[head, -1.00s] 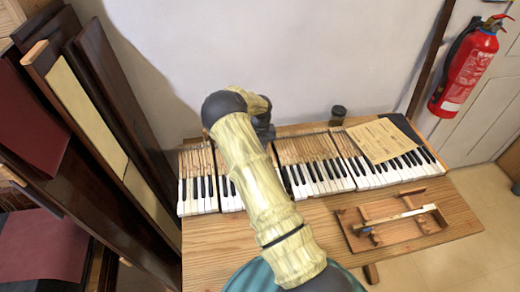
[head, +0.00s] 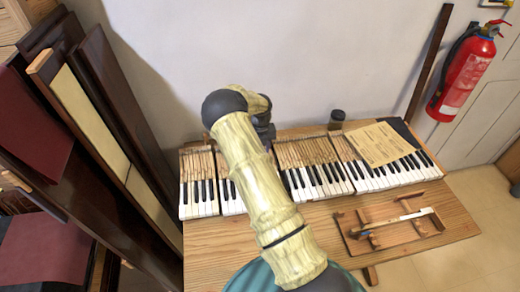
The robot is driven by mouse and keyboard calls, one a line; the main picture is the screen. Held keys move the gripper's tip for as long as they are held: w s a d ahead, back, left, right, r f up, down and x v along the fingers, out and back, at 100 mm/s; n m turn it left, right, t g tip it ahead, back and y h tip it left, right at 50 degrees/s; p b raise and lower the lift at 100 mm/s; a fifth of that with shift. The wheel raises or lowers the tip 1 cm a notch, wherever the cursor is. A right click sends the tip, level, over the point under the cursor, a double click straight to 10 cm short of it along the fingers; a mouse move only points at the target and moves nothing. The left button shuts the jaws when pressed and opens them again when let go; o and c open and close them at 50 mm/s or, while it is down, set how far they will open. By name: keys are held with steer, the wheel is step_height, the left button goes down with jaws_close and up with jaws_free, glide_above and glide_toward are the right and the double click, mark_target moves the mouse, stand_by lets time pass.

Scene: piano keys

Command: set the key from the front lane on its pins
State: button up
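A shallow wooden tray (head: 352,243) lies at the front right of the table. A long pale wooden key (head: 395,219) with a white end lies across it, the white end to the right. The keyboard (head: 386,180) stands behind in several sections, with white and black keys and bare wooden rear parts. My arm crosses in front of its middle and hides part of it. The dark end of my arm, with my gripper (head: 264,128), is above the back of the keyboard. Its fingers are hidden, so I cannot see whether they hold anything. The pins cannot be made out.
A paper sheet (head: 380,143) lies on the right keyboard section, and a dark jar (head: 337,119) stands at the back. Tall boards (head: 90,115) lean at the left. A fire extinguisher (head: 466,72) hangs at the right. Bare table (head: 215,250) lies at the front left.

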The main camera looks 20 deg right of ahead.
steer(key=shift+r+p, duration=0.65)
steer(key=shift+r, duration=0.45)
stand_by(0.3)
steer(key=s+a+r+m+t, duration=0.1)
steer(key=s+a+r+m, duration=0.3)
steer(key=s+m, duration=0.5)
steer(key=s+a+r+m+t, duration=0.1)
steer(key=s+a+r+m, duration=0.3)
steer(key=s+r+m, duration=0.5)
steer(key=s+a+r+m, duration=0.4)
steer(key=s+r+m, duration=0.3)
steer(key=m, duration=0.9)
steer(key=s, duration=0.3)
steer(key=shift+a+t, duration=0.4)
